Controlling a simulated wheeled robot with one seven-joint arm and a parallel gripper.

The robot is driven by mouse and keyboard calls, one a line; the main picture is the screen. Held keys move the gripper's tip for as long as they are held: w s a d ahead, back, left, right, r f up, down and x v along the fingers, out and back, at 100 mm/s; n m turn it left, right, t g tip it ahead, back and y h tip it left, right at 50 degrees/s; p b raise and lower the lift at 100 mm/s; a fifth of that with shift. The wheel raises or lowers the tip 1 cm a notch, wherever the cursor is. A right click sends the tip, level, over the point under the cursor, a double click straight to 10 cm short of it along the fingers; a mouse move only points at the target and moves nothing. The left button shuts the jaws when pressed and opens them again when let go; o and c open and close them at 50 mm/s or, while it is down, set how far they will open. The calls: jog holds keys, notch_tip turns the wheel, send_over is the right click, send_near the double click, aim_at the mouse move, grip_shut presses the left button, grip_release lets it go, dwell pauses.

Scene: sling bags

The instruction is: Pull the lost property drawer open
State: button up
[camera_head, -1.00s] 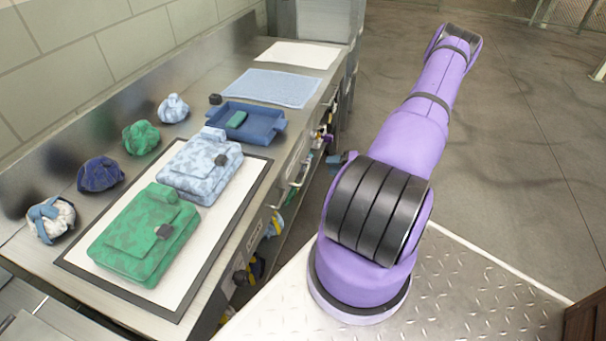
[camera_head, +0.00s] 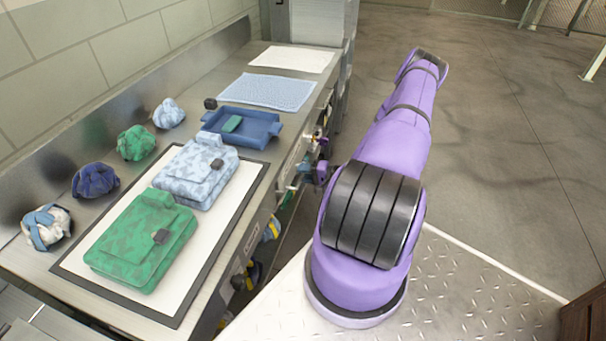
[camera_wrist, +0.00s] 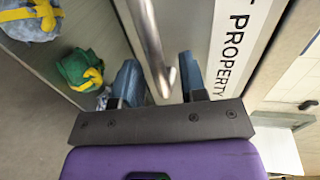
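The lost property drawer front (camera_wrist: 225,45) shows in the wrist view as a pale panel lettered "T PROPERTY", the start of the label cut off. Its metal bar handle (camera_wrist: 148,35) runs down from the top edge and ends between my fingers. My gripper (camera_wrist: 161,82) has its two blue fingers apart, one on each side of the bar, with gaps visible. I cannot tell how deep the bar sits between them. In the head view my gripper (camera_head: 310,172) is at the counter's front, small and partly hidden by my arm, and hides much of the drawer there.
Green (camera_head: 142,240) and pale blue (camera_head: 197,172) bags lie on a framed white mat. A blue tray (camera_head: 262,132) is behind them. Several bundles line the wall. Strapped bundles (camera_wrist: 80,68) lie left of the drawer in the wrist view. The floor right of my arm is clear.

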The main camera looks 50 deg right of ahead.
jog(key=shift+w+a, duration=0.15)
jog(key=shift+w, duration=0.15)
grip_shut()
jog(key=shift+s, duration=0.1)
jog(key=f+v, duration=0.2)
jog(key=v, duration=1)
jog(key=s+f+v, duration=0.1)
jog(key=f+v, duration=0.2)
jog(key=v, duration=0.9)
jog(key=shift+d, duration=0.3)
grip_release()
